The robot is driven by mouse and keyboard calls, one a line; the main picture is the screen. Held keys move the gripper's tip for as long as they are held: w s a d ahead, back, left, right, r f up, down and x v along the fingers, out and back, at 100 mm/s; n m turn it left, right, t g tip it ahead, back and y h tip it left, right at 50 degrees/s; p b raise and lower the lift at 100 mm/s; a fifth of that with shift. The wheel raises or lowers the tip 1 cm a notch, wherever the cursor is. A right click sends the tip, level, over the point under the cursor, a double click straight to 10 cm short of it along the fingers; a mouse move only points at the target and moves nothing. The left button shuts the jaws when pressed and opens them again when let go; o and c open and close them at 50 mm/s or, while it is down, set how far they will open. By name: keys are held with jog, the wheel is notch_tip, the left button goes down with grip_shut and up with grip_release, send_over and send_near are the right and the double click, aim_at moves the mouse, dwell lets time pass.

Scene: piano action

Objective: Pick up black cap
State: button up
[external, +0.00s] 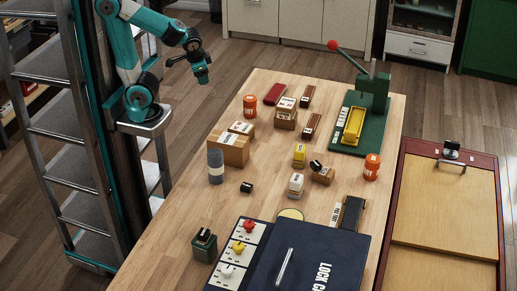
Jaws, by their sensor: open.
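A small black block-like piece (246,187) lies on the wooden table, right of the grey cylinder. It may be the black cap, but it is too small to be sure. Another black piece (316,166) sits on a small brown box near the table's middle. A third dark piece (204,236) sits on top of a dark green box at the front left. My gripper (206,80) is open and empty, raised in the air beyond the table's back left edge, well apart from all of these.
The wooden table (170,236) holds cardboard boxes (228,151), a grey cylinder (215,166), orange canisters (371,167) and a green press (374,95) with a red-knobbed lever. A dark lock case (320,255) covers the front. A metal ladder rack (75,165) stands left.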

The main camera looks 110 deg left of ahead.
jog(key=shift+o, duration=0.5)
jog(key=n+t+h+b, duration=0.1)
jog(key=n+t+b, duration=0.1)
jog(key=t, duration=0.1)
send_over(315, 164)
jog(key=s+d, duration=0.2)
notch_tip(315, 164, down, 17)
jog(key=shift+a+p+x, duration=0.2)
jog(key=shift+p+x, duration=0.55)
jog(key=shift+x, duration=2.35)
jog(key=shift+r, duration=0.1)
jog(key=c, duration=1.1)
